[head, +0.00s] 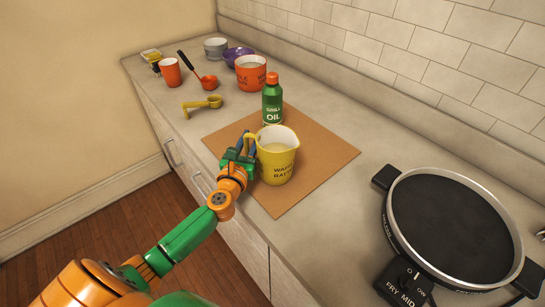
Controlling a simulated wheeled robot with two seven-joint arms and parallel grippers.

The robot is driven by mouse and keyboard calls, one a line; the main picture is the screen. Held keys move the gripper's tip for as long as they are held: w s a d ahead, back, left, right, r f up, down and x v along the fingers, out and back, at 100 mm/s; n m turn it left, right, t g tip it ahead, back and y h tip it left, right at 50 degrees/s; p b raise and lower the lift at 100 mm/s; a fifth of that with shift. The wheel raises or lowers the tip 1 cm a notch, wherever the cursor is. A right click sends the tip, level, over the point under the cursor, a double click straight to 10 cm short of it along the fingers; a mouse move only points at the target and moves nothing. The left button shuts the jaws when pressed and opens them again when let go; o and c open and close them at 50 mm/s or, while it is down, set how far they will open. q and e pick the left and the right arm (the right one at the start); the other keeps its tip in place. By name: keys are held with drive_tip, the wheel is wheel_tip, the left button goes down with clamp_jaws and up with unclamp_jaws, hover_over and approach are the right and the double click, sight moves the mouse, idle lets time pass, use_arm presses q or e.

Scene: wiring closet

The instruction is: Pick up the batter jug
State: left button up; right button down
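The batter jug (276,161) is yellow with dark lettering and stands upright on a brown mat (328,152) on the counter. Pale batter shows inside it. Its handle faces left, towards my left gripper (246,145). My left gripper is at the handle, with its fingers beside or around it. The fingers and handle overlap in the picture, so I cannot tell whether they are closed on it. My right gripper is out of view.
A green oil bottle (272,104) with a red cap stands just behind the jug. An orange tub (251,75), orange cup (170,72), yellow scoop (201,106), purple bowl (238,57) and grey bowl (216,48) are farther back. A black griddle (455,224) sits at right.

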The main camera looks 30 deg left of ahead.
use_arm(q)
drive_tip(key=shift+s+r, duration=0.1)
drive_tip(key=shift+s, duration=0.05)
clamp_jaws()
idle(1.2)
